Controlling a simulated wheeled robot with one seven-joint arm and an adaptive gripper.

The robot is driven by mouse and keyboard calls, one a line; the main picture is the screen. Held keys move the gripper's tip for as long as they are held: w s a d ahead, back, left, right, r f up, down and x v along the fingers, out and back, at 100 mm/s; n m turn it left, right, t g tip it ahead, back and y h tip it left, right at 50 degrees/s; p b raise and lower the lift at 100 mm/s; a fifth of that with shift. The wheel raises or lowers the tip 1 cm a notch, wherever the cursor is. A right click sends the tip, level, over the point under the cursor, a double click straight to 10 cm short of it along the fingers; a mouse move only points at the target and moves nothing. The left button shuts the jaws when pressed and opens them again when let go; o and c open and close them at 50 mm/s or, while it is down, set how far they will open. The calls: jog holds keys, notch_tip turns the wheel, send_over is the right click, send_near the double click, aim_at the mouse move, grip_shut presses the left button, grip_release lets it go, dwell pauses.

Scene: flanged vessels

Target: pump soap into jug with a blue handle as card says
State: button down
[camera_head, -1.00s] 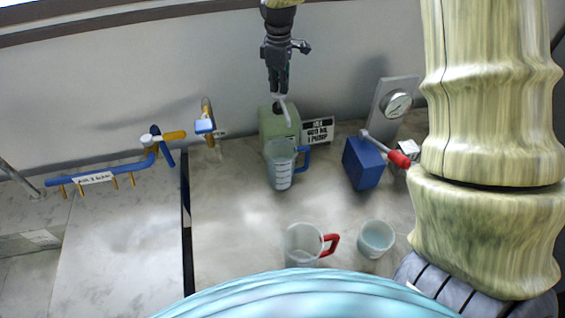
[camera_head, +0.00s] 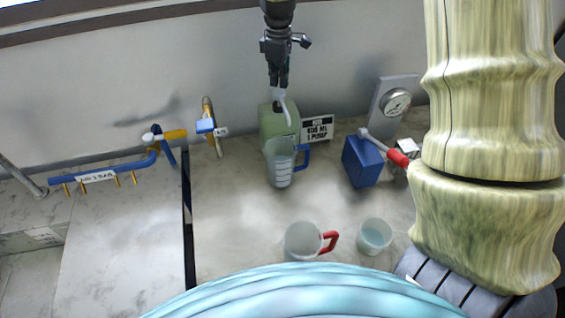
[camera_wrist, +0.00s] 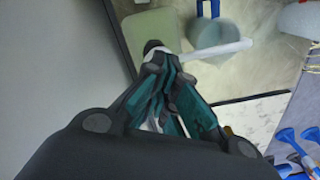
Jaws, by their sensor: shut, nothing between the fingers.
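The green soap dispenser (camera_head: 270,122) stands against the wall with a white spout (camera_head: 282,107) on its pump. The clear jug with a blue handle (camera_head: 281,170) stands in front of it, under the spout; its soap level is unclear. The wrist view also shows the dispenser (camera_wrist: 150,28), spout (camera_wrist: 222,50) and jug (camera_wrist: 207,36). The card (camera_head: 317,129) beside the dispenser reads 600 ML, 1 PUMP; its top line is too small to read. My gripper (camera_head: 279,85) is shut and empty, pointing down at the pump head; whether it touches is unclear.
A jug with a red handle (camera_head: 303,241) and a cup (camera_head: 374,236) stand near the front. A blue box (camera_head: 361,161) with a red-gripped lever and a gauge (camera_head: 395,102) are right. Blue piping (camera_head: 110,172) with brass outlets is left.

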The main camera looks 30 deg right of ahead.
jog(key=shift+r+p, duration=0.95)
jog(key=shift+r, duration=2.05)
